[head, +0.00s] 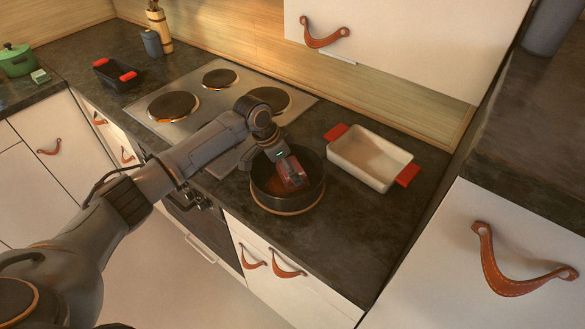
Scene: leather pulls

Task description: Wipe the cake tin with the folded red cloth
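The cake tin (280,203) is a dark round pan with a tan base edge, standing on the dark counter to the right of the cooktop. My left gripper (289,175) reaches down into the tin from above. It is shut on the folded red cloth (294,172), which shows as a red patch at the fingers, inside the tin's rim. The fingers and the cloth overlap, so I cannot tell whether the cloth touches the tin's floor. My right gripper is not in view.
A cream baking dish (370,158) with red handles stands just right of the tin. The cooktop (215,135) lies to the left. Farther left are a black dish with red handles (115,74) and a green pot (17,61). The counter front right of the tin is clear.

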